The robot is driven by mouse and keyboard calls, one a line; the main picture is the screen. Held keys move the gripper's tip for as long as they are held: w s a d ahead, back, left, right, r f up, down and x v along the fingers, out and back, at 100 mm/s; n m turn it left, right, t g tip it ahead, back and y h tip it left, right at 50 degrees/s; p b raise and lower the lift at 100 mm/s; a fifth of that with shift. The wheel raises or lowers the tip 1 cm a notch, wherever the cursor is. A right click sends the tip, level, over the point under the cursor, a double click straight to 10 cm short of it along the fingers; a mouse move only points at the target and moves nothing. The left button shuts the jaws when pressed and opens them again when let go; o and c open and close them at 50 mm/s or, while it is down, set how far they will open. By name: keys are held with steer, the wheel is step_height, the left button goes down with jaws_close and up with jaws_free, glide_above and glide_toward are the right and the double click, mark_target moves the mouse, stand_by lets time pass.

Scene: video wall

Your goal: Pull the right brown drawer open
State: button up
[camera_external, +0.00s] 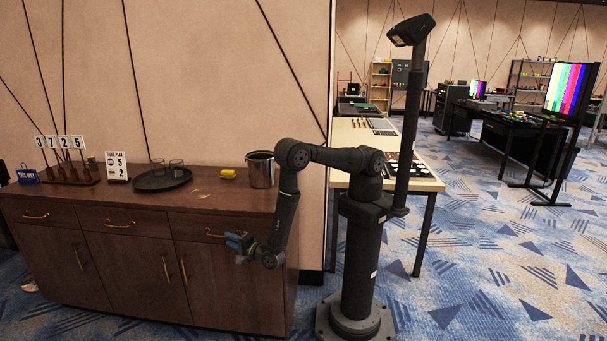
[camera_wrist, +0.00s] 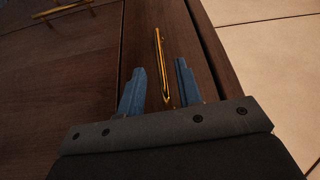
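The right brown drawer (camera_external: 186,227) is the rightmost in the top row of a dark wood cabinet, and its front looks flush. Its thin brass handle (camera_external: 213,235) is partly hidden by my gripper (camera_external: 238,240) in the external view. In the wrist view, the drawer front (camera_wrist: 139,40) is a dark strip with the brass handle (camera_wrist: 161,62) running lengthwise along it. My gripper (camera_wrist: 160,68) has two blue fingers spread apart, one on each side of the handle's near part. A gap shows between each finger and the handle.
The cabinet top (camera_external: 130,200) holds a black tray (camera_external: 162,180) with glasses, a yellow item (camera_external: 228,174), a metal pot (camera_external: 261,170) and number signs. A door handle (camera_wrist: 64,9) shows in the wrist view. Carpet right of my base is clear.

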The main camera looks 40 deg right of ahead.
mark_target(221, 236)
steer(key=shift+x, duration=2.8)
jaws_close()
